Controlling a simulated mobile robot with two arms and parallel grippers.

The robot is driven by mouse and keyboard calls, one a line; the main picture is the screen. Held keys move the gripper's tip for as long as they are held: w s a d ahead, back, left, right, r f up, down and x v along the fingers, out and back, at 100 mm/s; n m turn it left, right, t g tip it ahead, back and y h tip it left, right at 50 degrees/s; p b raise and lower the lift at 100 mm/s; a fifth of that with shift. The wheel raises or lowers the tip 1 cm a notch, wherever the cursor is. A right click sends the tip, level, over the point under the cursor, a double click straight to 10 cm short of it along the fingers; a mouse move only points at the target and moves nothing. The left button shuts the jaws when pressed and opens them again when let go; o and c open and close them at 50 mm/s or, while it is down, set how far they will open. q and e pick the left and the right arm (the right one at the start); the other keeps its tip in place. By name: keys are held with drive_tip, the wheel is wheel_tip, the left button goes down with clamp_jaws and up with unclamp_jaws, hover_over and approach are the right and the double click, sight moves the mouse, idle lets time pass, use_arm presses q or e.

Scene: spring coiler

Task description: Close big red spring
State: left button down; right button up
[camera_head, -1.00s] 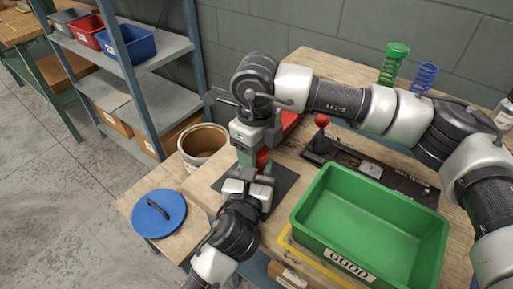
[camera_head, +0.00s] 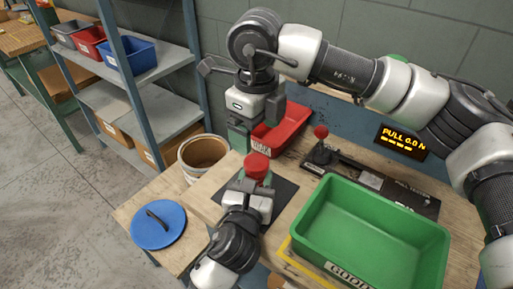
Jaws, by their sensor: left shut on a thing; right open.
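A red round-topped piece (camera_head: 257,166), which looks like the big red spring with its cap, stands over a dark mat (camera_head: 284,190) on the wooden bench. Its coils are too small to make out, and its lower part is hidden by my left gripper. My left gripper (camera_head: 255,186) is shut on it from the front. My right gripper (camera_head: 257,122) is open and empty, hanging just above and behind the red piece, apart from it.
A red labelled tray (camera_head: 287,132) lies behind my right gripper. A green "GOOD" bin (camera_head: 390,215) and a red-knobbed lever device (camera_head: 321,143) stand to the right. A bucket (camera_head: 204,153) and blue lid (camera_head: 158,224) are left. A display (camera_head: 401,142) reads "PULL 0.0 N".

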drive_tip(key=shift+r, duration=1.65)
use_arm(q)
drive_tip(key=c, duration=0.5)
unclamp_jaws()
drive_tip(key=shift+s, duration=0.1)
drive_tip(key=v, duration=1)
drive_tip(key=shift+s, duration=0.35)
use_arm(e)
drive_tip(key=shift+f, duration=0.2)
drive_tip(key=shift+r, duration=0.1)
